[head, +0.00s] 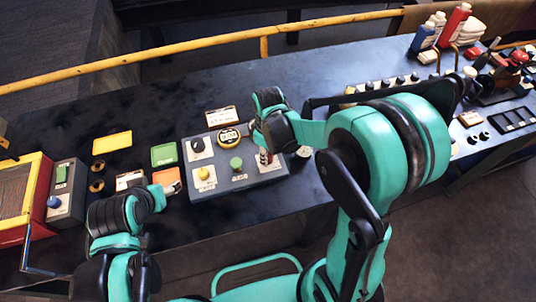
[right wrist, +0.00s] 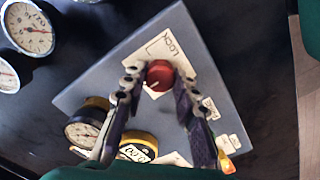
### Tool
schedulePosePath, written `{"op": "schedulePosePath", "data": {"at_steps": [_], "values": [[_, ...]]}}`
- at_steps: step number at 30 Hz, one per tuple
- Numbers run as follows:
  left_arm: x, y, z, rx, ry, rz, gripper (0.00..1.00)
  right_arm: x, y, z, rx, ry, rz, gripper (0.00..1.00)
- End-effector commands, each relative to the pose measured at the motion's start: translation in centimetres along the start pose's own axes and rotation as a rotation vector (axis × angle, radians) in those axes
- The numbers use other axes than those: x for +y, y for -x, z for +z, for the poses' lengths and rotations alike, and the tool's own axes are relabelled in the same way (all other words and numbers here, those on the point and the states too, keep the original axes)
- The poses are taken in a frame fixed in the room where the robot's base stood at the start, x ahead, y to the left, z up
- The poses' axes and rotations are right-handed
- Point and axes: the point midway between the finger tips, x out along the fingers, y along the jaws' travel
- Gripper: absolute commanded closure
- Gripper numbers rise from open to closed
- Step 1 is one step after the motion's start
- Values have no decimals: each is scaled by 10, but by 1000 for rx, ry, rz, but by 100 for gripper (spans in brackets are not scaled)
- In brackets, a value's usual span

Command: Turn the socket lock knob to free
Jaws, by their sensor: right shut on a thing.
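The socket lock knob (right wrist: 159,73) is a red round knob on the grey control panel (right wrist: 88,93), with a white plate reading LOCK beside it. A pale line on the knob shows its setting, but which mark it points at I cannot tell. My right gripper (right wrist: 158,80) has its fingers on either side of the knob and is shut on it. In the head view the right gripper (head: 266,157) is at the panel's right part and largely hides the knob.
The panel also carries a black knob (head: 197,145), a yellow knob (head: 203,173), a green knob (head: 236,163) and a yellow-rimmed gauge (head: 228,138). A green tray (head: 164,154) is left of it. A yellow rail (head: 200,43) runs behind the bench.

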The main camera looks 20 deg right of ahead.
Motion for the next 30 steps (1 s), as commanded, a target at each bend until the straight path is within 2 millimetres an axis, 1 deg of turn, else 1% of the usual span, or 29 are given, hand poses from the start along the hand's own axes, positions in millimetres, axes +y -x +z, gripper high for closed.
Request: {"op": "schedulePosePath", "data": {"at_steps": [7, 18, 19, 20, 21, 30], "values": [[0, 0, 0, 0, 0, 0, 38, 0, 0, 0, 0, 41, -1, 100], [0, 0, 0, 0, 0, 0, 38, 0, 0, 0, 0, 45, -1, 100], [0, 0, 0, 0, 0, 0, 38, 0, 0, 0, 0, 44, -1, 69], [0, 0, 0, 0, 0, 0, 38, 0, 0, 0, 0, 44, -1, 61], [0, 0, 0, 0, 0, 0, 38, 0, 0, 0, 0, 44, -1, 50], [0, 0, 0, 0, 0, 0, 38, 0, 0, 0, 0, 43, 0, 50]]}}
